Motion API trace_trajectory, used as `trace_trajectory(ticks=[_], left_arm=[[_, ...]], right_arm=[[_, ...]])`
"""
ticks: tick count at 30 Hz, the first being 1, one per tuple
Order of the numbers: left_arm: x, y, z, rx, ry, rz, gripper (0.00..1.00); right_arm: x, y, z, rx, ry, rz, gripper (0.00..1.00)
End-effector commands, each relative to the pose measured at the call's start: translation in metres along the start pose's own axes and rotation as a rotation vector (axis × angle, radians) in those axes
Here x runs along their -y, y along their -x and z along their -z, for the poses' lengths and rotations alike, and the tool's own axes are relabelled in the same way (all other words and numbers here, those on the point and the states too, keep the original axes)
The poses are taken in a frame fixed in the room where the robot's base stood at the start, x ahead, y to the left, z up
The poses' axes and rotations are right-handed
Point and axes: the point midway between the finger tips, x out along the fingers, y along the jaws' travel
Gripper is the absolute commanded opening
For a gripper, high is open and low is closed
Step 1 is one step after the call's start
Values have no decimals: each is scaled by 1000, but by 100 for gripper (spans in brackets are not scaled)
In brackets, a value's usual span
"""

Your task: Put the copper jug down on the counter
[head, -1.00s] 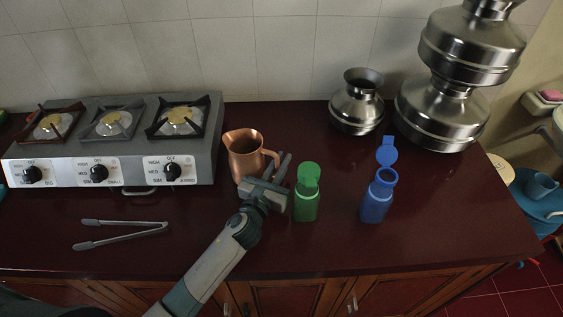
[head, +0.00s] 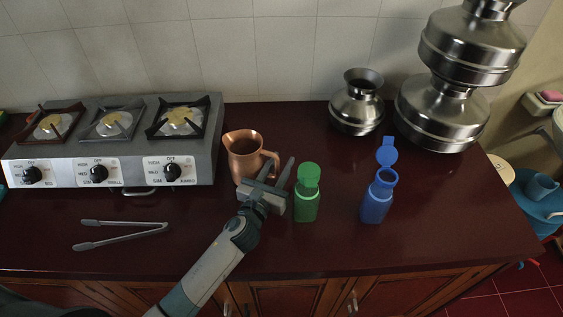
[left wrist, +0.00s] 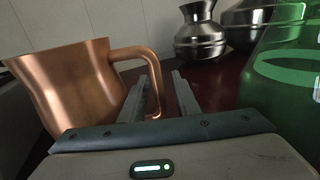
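The copper jug (head: 243,157) stands upright on the dark red counter (head: 310,250), just right of the stove, and appears to rest on it. Its handle points right, toward my left gripper (head: 280,170). In the left wrist view the jug (left wrist: 70,85) fills the left side. Its handle (left wrist: 153,75) reaches down to the left finger, with its lower end between the fingers. My left gripper (left wrist: 168,92) is open, with a gap between its fingers. Whether a finger touches the handle I cannot tell. My right gripper is not in view.
A green bottle (head: 306,200) stands close right of my left gripper; a blue bottle (head: 377,200) with its lid up is farther right. Steel pots (head: 357,110) stand at the back. The stove (head: 190,155) and tongs (head: 120,232) are left. The front middle counter is clear.

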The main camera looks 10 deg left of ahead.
Motion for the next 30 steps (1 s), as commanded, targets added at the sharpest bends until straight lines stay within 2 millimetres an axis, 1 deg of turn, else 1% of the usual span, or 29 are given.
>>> trace_trajectory(ticks=[5, 15, 18, 21, 24, 30], left_arm=[[0, 25, 3, -1, -1, 1, 29], [0, 85, 3, -1, 0, 1, 29], [0, 98, 3, -2, 1, 0, 29], [0, 107, 2, 0, 0, 0, 29], [0, 111, 1, 0, -1, 0, 29], [0, 112, 0, 1, -1, -1, 29]], right_arm=[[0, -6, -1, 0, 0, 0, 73], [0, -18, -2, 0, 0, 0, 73], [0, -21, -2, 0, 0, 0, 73], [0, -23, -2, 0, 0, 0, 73], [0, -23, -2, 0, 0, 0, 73], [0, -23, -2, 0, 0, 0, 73]])
